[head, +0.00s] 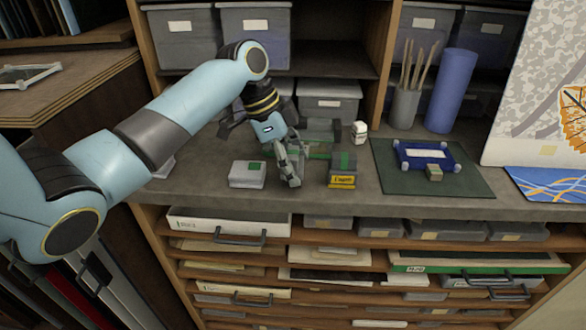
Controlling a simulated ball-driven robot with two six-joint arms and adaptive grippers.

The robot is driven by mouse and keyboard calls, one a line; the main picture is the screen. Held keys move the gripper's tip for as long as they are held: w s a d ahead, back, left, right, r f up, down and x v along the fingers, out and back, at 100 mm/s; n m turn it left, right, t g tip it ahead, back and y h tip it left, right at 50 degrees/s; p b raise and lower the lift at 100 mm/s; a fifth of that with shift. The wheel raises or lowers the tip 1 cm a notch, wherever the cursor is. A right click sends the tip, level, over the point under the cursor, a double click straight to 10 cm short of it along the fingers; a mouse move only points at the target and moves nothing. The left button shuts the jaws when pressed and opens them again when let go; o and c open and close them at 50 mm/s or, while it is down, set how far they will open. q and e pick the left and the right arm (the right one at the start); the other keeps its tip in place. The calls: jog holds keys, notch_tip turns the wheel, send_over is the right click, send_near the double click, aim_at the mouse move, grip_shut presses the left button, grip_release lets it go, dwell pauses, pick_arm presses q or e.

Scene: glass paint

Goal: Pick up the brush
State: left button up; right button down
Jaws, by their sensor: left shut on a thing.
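My left gripper (291,178) is low over the front part of the grey counter, with its fingers pointing down. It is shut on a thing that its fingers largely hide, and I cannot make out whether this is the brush. Several thin, light sticks, perhaps brushes, stand upright in a grey cup (405,108) at the back right, well apart from the gripper. No other brush can be told clearly. My right gripper is not in view.
Further right are a small white bottle (359,132), a blue roll (451,90) and a blue frame (423,154) on a dark mat (465,184).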

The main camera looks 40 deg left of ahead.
aim_at(297, 153)
pick_arm(q)
jog(key=r, duration=0.1)
jog(key=r+b, duration=0.1)
jog(key=r, duration=0.1)
jog(key=shift+w+d, duration=0.1)
jog(key=shift+d, duration=0.2)
jog(key=d+r+b, duration=0.2)
jog(key=d+r, duration=0.4)
jog(key=d, duration=0.5)
jog(key=shift+r, duration=0.4)
